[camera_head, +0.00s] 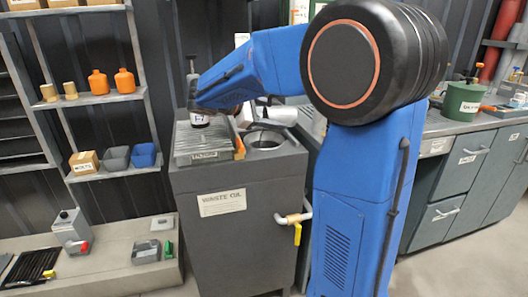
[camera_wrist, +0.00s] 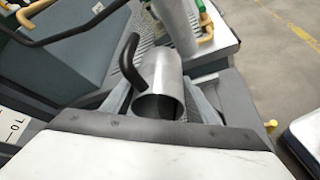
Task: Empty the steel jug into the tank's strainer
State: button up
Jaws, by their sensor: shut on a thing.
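The steel jug (camera_wrist: 160,82) is a bare metal cylinder with a black curved handle in the wrist view. It lies tipped, with its dark round opening facing the near side. My gripper (camera_wrist: 162,98) is shut on it, a grey finger on each side. In the head view a pale metal cylinder (camera_head: 284,116), apparently the jug, lies nearly level above the back of the tank top; my arm partly hides that area. The waste oil tank (camera_head: 235,240) is a dark grey cabinet. Its round strainer opening (camera_head: 266,148) is in the top, right of centre. No flowing liquid shows.
Shelves (camera_head: 115,173) with orange bottles stand left, a counter (camera_head: 480,124) right. Floor is clear at lower right.

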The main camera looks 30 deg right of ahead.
aim_at(269, 100)
jog(key=shift+a+f+h, duration=0.15)
jog(key=shift+h, duration=0.15)
jog(key=shift+w+a+r+h+p, duration=0.15)
jog(key=shift+a+r+h+p, duration=0.1)
jog(key=shift+r+h+p, duration=0.35)
jog(key=shift+w+a+r+n+g+h, duration=0.1)
jog(key=shift+a+r+n+h, duration=0.2)
jog(key=shift+r+h, duration=0.4)
jog(key=shift+w+a+r+n+g+h, duration=0.1)
jog(key=shift+a+r+h, duration=0.25)
jog(key=shift+r+h, duration=0.3)
jog(key=shift+w+a+r+n+g+h, duration=0.1)
jog(key=shift+a+r+n+h, duration=0.2)
jog(key=shift+r+h, duration=0.4)
jog(key=a+r+n+t+h, duration=0.1)
jog(key=a+r+h, duration=0.2)
jog(key=r, duration=0.7)
jog(key=shift+w+r+n+h, duration=0.25)
jog(key=shift+w+n+h, duration=0.15)
jog(key=shift+h, duration=0.75)
jog(key=shift+f, duration=0.1)
notch_tip(269, 100, down, 7)
jog(key=d+m+g+y, duration=0.1)
jog(key=d+y, duration=0.1)
jog(key=y, duration=0.2)
jog(key=shift+s+m, duration=0.3)
jog(key=shift+f, duration=0.1)
